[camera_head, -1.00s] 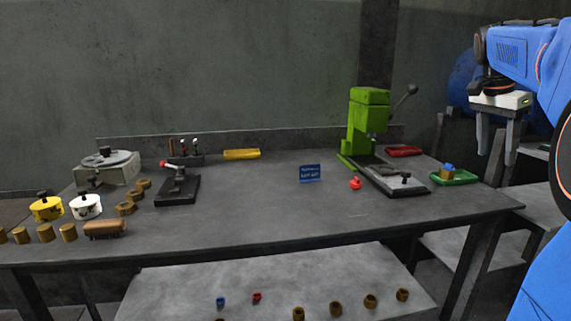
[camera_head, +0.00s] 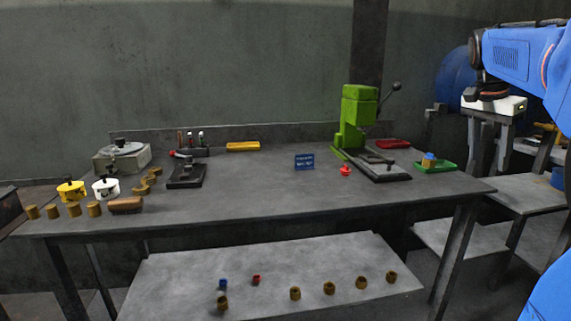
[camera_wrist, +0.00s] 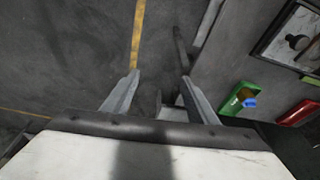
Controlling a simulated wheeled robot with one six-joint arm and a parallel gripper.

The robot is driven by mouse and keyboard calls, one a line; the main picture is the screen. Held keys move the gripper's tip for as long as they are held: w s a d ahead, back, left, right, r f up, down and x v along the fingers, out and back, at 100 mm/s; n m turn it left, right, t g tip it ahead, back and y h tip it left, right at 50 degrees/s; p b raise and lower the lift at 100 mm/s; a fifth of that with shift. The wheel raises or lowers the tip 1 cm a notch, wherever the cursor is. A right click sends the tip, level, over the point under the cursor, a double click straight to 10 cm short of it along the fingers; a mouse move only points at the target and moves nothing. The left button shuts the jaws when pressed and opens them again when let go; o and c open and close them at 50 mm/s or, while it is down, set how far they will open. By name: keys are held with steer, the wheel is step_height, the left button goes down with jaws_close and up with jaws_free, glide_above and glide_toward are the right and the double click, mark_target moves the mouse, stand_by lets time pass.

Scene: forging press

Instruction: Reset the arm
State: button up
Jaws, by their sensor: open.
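My blue arm is at the right edge of the head view, bent with its gripper (camera_head: 490,140) pointing down. The gripper hangs to the right of the workbench (camera_head: 300,190), apart from it. In the wrist view, the two grey fingers (camera_wrist: 160,85) are spread apart with nothing between them. Below them show the grey floor and a yellow floor line. The fingertips are partly hard to make out in the head view against the stands behind.
On the bench's right stand a green press (camera_head: 357,120), a green tray (camera_head: 437,166) with a blue-topped part, and a red tray (camera_head: 394,143). Several brass cylinders and a yellow pot (camera_head: 71,190) are at left. A lower shelf (camera_head: 260,275) holds small parts. A grey stand (camera_head: 525,193) is at right.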

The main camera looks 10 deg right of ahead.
steer(key=s+a+f+n+t+y, duration=0.1)
steer(key=s+a+f+n+t, duration=0.1)
steer(key=s+a+f+n, duration=0.6)
steer(key=s+a+f+n+t+y, duration=0.2)
steer(key=s+a+f+n, duration=0.6)
steer(key=a+f, duration=1.1)
steer(key=s+a, duration=0.1)
steer(key=s, duration=0.3)
steer(key=shift+s, duration=0.15)
